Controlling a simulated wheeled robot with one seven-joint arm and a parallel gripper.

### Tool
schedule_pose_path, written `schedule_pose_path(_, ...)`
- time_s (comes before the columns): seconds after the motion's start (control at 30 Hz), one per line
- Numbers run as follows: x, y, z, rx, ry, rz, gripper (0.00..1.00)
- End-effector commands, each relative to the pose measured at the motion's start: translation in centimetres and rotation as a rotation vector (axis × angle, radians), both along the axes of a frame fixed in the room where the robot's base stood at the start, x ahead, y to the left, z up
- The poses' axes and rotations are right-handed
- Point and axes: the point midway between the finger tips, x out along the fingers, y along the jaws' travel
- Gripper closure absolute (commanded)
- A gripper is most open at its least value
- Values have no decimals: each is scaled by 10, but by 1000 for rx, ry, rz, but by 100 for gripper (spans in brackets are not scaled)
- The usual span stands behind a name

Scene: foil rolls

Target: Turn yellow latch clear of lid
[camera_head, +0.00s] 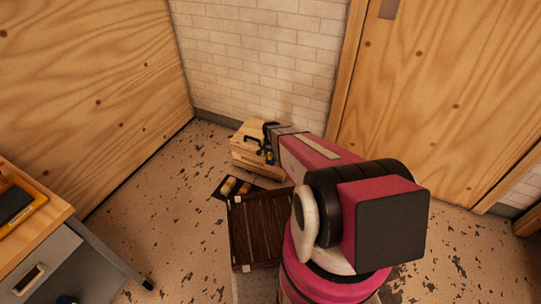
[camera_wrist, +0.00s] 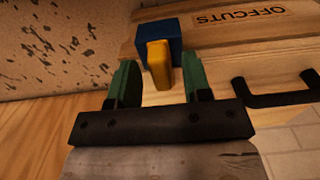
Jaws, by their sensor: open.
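The yellow latch (camera_wrist: 158,63) stands out from a blue block (camera_wrist: 160,34) on the wooden box in the wrist view. The box's lid (camera_wrist: 215,68) is pale wood with a black handle (camera_wrist: 278,98) at the right. My gripper (camera_wrist: 162,78) is open, with one green finger on each side of the latch. I see gaps between the fingers and the latch, and cannot tell if either touches. In the head view the wooden box (camera_head: 246,159) stands on the floor by the brick wall, partly hidden by my arm, and the latch is too small to make out.
An "OFFCUTS" label (camera_wrist: 240,18) is on the box. A dark slatted board (camera_head: 254,228) and a dark tray (camera_head: 232,188) lie before the box. A grey cabinet with a wooden top (camera_head: 50,232) stands at the left. Wooden panels flank the brick wall (camera_head: 260,55).

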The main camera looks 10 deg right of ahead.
Motion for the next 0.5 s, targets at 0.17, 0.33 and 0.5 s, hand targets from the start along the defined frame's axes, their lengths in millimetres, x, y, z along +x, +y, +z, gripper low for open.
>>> schedule_pose_path(0.17,0,0,-7,-1,-1,0,55)
schedule_pose_path(0.33,0,0,-7,-1,-1,0,55)
schedule_pose_path(0.5,0,0,-7,-1,-1,0,91)
